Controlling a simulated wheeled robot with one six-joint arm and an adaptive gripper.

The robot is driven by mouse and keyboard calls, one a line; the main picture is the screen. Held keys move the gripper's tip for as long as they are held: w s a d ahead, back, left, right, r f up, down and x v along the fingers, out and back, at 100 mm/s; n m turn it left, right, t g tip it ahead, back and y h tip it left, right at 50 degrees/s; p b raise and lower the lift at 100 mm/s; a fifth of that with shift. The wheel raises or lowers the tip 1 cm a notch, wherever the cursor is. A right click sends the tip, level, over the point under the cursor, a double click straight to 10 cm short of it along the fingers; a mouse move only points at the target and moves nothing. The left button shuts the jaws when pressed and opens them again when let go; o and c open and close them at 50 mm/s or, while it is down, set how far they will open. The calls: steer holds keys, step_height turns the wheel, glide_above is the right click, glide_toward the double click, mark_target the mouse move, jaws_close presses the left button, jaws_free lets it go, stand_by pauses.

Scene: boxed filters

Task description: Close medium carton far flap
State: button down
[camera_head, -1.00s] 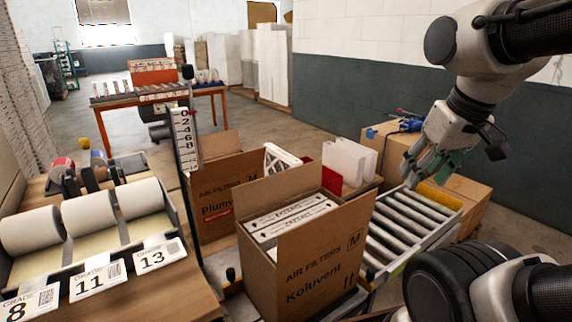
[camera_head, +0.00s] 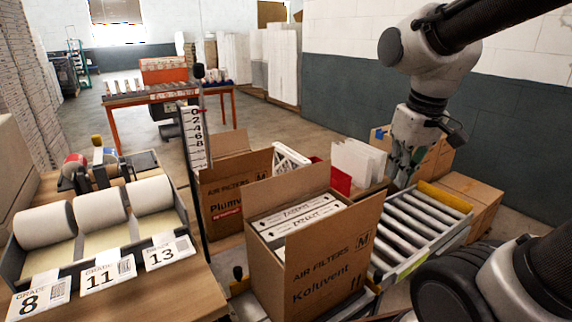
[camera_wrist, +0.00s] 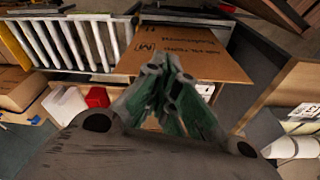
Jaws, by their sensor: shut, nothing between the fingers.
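The medium carton (camera_head: 309,274), marked "AIR FILTERS Koluvent" and "M", stands at the end of the conveyor in the head view. White-edged filters (camera_head: 300,214) fill it. Its far flap (camera_head: 286,189) stands up behind the filters. A tall printed panel on its near right side also rises above the filters. My gripper (camera_head: 403,168) is shut and empty, pointing down beyond the carton to its right, apart from it. In the wrist view my fingers (camera_wrist: 172,90) are in front of a printed cardboard panel (camera_wrist: 185,50); I cannot tell which panel it is.
The roller conveyor (camera_head: 420,222) runs right of the carton. Behind are another open carton (camera_head: 228,192), white filters (camera_head: 357,160) and a red piece (camera_head: 339,180). A height gauge post (camera_head: 195,140) stands left. Brown boxes (camera_head: 473,198) lie beyond the conveyor.

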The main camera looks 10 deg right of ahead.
steer(key=w+a+f+n, duration=0.1)
steer(key=w+a, duration=0.5)
steer(key=w, duration=0.4)
steer(key=w+a+n+t+y, duration=0.1)
steer(key=w+a, duration=0.6)
steer(key=w, duration=0.3)
steer(key=w+a+f+n, duration=0.1)
steer(key=w+a, duration=0.5)
steer(key=w, duration=0.4)
glide_above(290, 187)
steer(key=w+a, duration=0.2)
step_height(290, 187, down, 9)
steer(key=shift+w, duration=0.15)
